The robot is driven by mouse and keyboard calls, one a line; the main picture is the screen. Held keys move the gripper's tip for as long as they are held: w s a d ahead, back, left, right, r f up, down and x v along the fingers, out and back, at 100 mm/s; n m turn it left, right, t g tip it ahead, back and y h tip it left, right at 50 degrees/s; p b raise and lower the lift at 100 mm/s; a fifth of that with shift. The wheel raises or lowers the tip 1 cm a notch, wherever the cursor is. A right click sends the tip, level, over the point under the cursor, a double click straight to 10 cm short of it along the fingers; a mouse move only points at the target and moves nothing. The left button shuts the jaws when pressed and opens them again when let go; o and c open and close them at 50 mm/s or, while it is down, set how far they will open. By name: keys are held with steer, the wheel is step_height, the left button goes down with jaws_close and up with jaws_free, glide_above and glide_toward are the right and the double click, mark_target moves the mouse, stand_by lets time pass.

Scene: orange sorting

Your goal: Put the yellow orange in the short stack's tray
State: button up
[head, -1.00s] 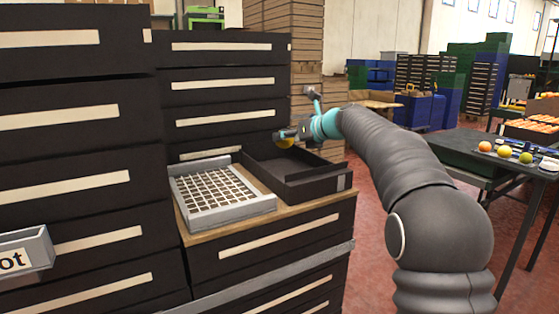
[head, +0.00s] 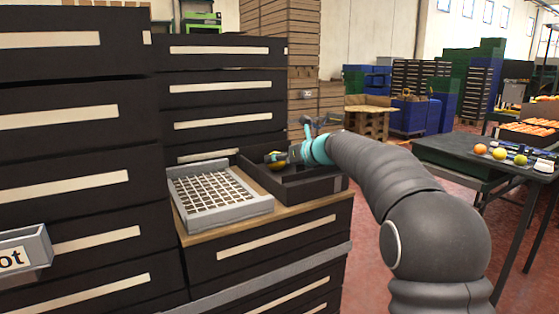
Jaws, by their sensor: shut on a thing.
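The yellow orange (head: 277,166) is small in the head view, partly hidden by the fingers of my gripper (head: 274,158). My gripper is shut on it. They are over the black tray (head: 318,188), within its outline in the picture. The tray sits on the wooden top of the short stack (head: 280,245). I cannot tell whether the orange touches the tray's floor.
A grey grid tray (head: 222,203) stands left of the black tray. Tall stacks of black crates (head: 75,150) rise at the left and behind. A grey bin (head: 25,250) juts out at the lower left. A table (head: 455,155) with several fruits stands at the right.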

steer(key=o, duration=1.2)
steer(key=shift+r, duration=0.25)
steer(key=v, duration=1.2)
steer(key=shift+f, duration=0.15)
